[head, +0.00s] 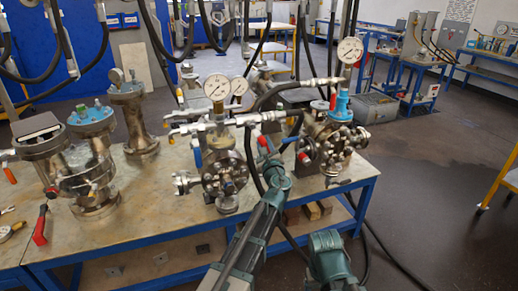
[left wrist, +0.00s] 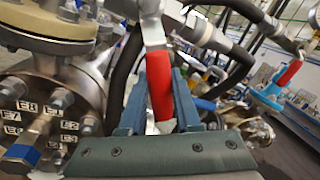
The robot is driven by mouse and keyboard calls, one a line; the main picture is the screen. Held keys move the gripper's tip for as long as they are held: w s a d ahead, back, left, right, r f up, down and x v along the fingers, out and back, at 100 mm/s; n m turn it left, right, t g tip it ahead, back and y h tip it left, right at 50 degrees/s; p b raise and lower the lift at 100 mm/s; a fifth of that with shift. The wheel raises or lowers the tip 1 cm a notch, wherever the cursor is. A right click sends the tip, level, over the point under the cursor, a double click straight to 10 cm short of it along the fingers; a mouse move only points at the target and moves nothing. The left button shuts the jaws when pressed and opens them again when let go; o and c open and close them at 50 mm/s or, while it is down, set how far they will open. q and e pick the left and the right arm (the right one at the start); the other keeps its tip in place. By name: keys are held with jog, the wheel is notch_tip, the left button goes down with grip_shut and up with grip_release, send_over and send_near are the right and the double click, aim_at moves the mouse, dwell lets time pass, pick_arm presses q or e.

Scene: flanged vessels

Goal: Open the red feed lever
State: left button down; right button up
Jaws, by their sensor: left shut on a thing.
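The red feed lever (left wrist: 160,85) stands between the two blue fingers of my left gripper (left wrist: 160,105) in the left wrist view. Its metal upper end joins a fitting at the top of that picture. My left gripper (head: 267,158) is shut on the lever's red grip. In the head view only a small red part of the lever (head: 262,142) shows above the fingers, beside the hoses and piping of the middle vessel (head: 225,178). My right gripper is not in view.
A second red lever (left wrist: 289,73) shows at the right in the left wrist view. A blue-topped vessel (head: 341,106) stands right of my gripper. Black hoses (head: 250,160) run close by. More flanged vessels (head: 92,155) stand on the bench (head: 130,232) at left.

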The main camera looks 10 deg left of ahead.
pick_arm(q)
jog(key=n, duration=0.1)
jog(key=w+d+r+n, duration=0.1)
jog(key=n, duration=0.1)
jog(key=shift+w+d+r+y, duration=0.1)
jog(key=shift+d+r+y, duration=0.15)
jog(key=shift+y, duration=0.15)
jog(key=r+n+p, duration=0.1)
jog(key=n, duration=0.1)
jog(key=d+r+n+y+p, duration=0.1)
jog(key=n, duration=0.2)
jog(key=w+r+n+y+p, duration=0.1)
jog(key=r+n, duration=0.1)
jog(key=n, duration=0.1)
jog(key=shift+d, duration=0.4)
jog(key=shift+r+n+g+y+p, duration=0.15)
jog(key=shift+r+n+p, duration=0.3)
jog(key=shift+n, duration=0.4)
jog(key=shift+r+n+g+y+p, duration=0.15)
jog(key=shift+r+n+p, duration=0.2)
jog(key=shift+n, duration=0.5)
jog(key=c, duration=0.6)
grip_release()
